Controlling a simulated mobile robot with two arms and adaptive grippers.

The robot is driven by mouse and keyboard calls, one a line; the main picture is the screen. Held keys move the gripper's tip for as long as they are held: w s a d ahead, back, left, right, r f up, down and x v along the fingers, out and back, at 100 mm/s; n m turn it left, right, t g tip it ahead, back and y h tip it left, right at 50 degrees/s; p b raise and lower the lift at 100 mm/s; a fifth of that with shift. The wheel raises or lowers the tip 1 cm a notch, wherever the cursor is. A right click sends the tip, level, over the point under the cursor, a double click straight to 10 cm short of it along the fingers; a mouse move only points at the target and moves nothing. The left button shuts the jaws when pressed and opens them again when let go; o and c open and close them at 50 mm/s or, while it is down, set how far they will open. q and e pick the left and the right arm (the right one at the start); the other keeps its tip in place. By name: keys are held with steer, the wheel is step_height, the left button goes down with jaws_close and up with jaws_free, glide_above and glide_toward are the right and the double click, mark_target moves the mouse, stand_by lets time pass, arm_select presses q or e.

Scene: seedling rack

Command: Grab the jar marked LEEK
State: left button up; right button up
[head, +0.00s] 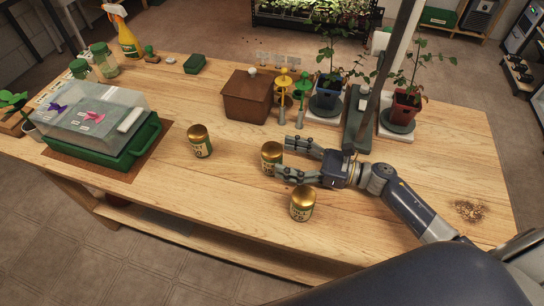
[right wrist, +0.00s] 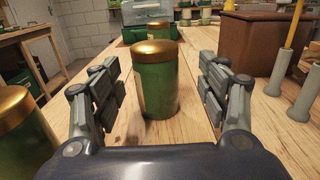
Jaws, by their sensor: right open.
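Three green jars with gold lids stand upright on the wooden table. One jar (head: 200,141) is left of the other two, the middle jar (head: 271,157) is at my right gripper, and the near jar (head: 302,204) is closer to the front edge. Their labels are too small to read, so I cannot tell which is LEEK. My right gripper (head: 282,159) is open, with its fingers on either side of the middle jar. In the right wrist view this jar (right wrist: 155,88) stands between the spread fingers, with a gap on both sides. My left gripper is not in view.
A brown wooden box (head: 247,97) and yellow-handled tools (head: 284,87) stand behind the jars. Potted plants (head: 326,95) are at the back right. A green propagator tray with a clear lid (head: 92,117) is at the left. The table's front middle is clear.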

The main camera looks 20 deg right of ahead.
mark_target(271, 157)
steer(key=x, duration=0.2)
steer(key=p+x, duration=0.1)
steer(key=x, duration=0.1)
steer(key=shift+s+a+f+p, duration=0.1)
steer(key=shift+s+f+p, duration=0.1)
steer(key=shift+p, duration=0.1)
steer(key=shift+w+a+f, duration=0.2)
steer(key=shift+w+a, duration=0.1)
steer(key=shift+a, duration=0.15)
steer(key=c, duration=1.2)
